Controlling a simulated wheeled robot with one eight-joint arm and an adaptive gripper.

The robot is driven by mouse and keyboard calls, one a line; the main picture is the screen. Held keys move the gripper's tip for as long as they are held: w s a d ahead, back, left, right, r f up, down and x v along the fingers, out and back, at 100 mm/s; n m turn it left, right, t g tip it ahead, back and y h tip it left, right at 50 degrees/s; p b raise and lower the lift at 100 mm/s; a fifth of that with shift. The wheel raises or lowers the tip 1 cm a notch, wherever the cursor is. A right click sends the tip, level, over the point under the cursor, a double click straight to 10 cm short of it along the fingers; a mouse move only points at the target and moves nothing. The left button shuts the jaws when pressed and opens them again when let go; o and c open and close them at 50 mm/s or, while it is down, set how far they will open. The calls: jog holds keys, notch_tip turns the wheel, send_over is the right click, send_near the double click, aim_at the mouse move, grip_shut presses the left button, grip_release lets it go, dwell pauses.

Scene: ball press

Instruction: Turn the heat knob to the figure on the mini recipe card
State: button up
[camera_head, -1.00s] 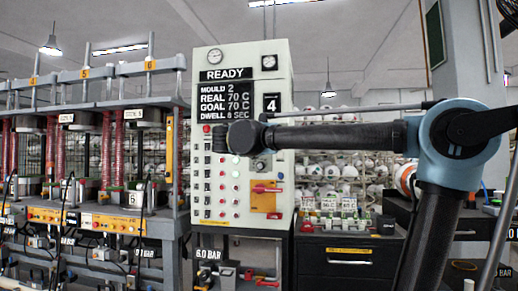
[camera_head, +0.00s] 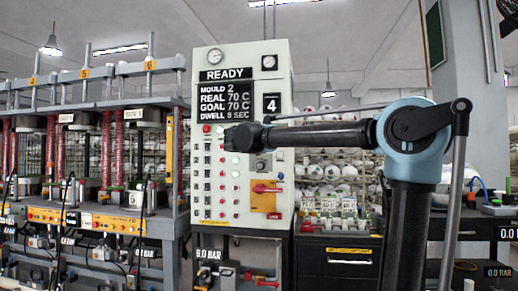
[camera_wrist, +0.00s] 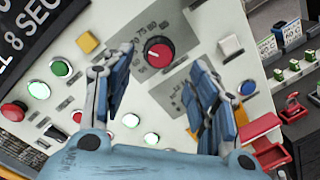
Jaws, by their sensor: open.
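A round red knob (camera_wrist: 158,50) with a dark pointer bar sits on a grey scale plate on the press's control panel (camera_wrist: 140,20); I take it as the heat knob. In the head view my gripper (camera_head: 243,136) is at the panel and I cannot make out the knob. The display (camera_head: 224,101) reads READY, mould 2, real 70 C, goal 70 C. Small white cards (camera_wrist: 268,45) show at the right; I cannot tell which is the mini one.
Green, red, white and yellow buttons (camera_wrist: 87,42) surround the knob. A red lever handle (camera_wrist: 258,130) juts out at the lower right, near my right finger. Press stations (camera_head: 90,150) stand left of the panel. A dark cabinet (camera_head: 340,255) stands to its right.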

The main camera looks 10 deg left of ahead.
jog(key=w, duration=0.3)
jog(key=w+d, duration=0.1)
jog(key=w, duration=0.1)
jog(key=shift+w, duration=0.25)
jog(key=c, duration=1.1)
